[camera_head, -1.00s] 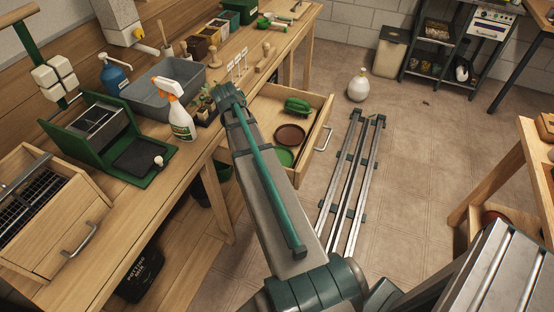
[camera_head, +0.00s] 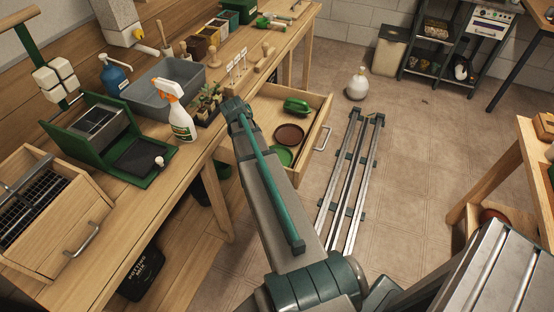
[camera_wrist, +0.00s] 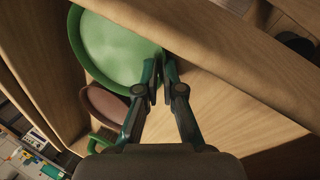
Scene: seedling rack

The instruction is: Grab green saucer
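The green saucer (camera_head: 281,156) is in the open wooden drawer, partly hidden by my arm in the head view. It shows large at the upper left of the wrist view (camera_wrist: 112,48). My gripper (camera_wrist: 162,62) has its fingers close together at the saucer's right edge, one finger in front of the saucer and the other just outside its rim. The rim appears pinched between the fingertips, though the contact itself is hard to see. In the head view the gripper is hidden behind my arm.
A brown saucer (camera_head: 289,135) lies next to the green one, partly covered by it in the wrist view (camera_wrist: 104,103). A green object (camera_head: 297,105) lies at the drawer's back. The drawer's handle (camera_head: 323,138) faces right. A spray bottle (camera_head: 182,122) and seedlings (camera_head: 208,99) stand on the bench.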

